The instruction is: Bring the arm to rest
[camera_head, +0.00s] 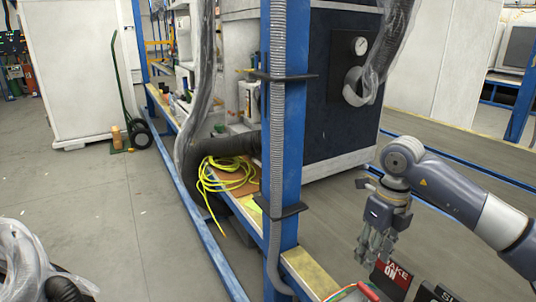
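My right arm (455,190) comes in from the right edge, bends at its grey wrist joint and points its gripper down. My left arm and gripper are not in view.
A blue post (287,140) with a grey corrugated hose stands left of my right arm. A yellow cable coil (226,180) lies on a low shelf. A dark cabinet (340,110) with a gauge stands behind. Open floor (90,215) lies left.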

